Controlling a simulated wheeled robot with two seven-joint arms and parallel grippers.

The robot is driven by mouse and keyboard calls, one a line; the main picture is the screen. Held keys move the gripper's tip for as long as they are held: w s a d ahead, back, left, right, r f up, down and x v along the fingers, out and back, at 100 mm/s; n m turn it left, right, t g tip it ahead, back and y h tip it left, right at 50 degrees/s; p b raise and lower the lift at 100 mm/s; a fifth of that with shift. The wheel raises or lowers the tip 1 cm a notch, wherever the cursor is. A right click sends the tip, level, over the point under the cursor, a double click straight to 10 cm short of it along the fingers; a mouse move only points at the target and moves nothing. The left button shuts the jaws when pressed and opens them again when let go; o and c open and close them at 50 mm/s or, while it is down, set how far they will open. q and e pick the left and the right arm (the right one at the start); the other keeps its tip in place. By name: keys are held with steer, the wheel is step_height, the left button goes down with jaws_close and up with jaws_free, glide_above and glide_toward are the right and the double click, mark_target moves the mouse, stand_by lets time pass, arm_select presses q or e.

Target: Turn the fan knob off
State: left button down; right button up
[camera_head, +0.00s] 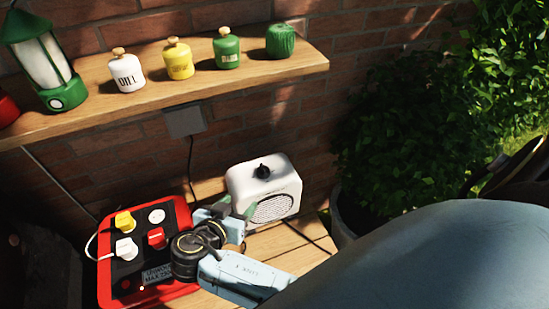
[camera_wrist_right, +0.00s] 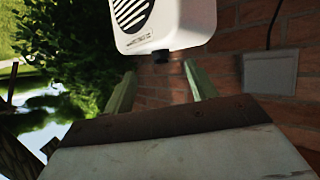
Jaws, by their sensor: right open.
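The fan (camera_head: 265,190) is a white box with a round black grille, standing on the wooden bench against the brick wall. Its black knob (camera_head: 262,171) sits on top. My right gripper (camera_head: 238,208) is at the fan's front left, below the knob's height in the picture, with its fingers apart and empty. In the right wrist view, the fan (camera_wrist_right: 165,22) shows upside down at the top. The knob (camera_wrist_right: 160,56) appears between the two green fingers (camera_wrist_right: 161,84), beyond their tips. I cannot tell which way the knob points. My left gripper is not in view.
A red power board (camera_head: 105,275) with plugs lies left of my gripper. A wooden shelf (camera_head: 200,91) above holds a green lantern (camera_head: 42,60) and several jars. A grey wall box (camera_head: 185,121) has a hanging cord. Bushes (camera_head: 400,130) stand at right.

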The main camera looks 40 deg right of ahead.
mark_target(262, 173)
steer(key=shift+m+h, duration=0.3)
steer(key=shift+m, duration=0.3)
steer(key=x, duration=0.4)
steer(key=r+p+x, duration=0.1)
steer(key=x, duration=0.3)
steer(key=d+r+p+x, duration=0.1)
steer(key=x, duration=0.4)
steer(key=shift+w+r, duration=0.2)
steer(key=shift+w, duration=0.15)
steer(key=c, duration=1)
steer(key=shift+s, duration=0.1)
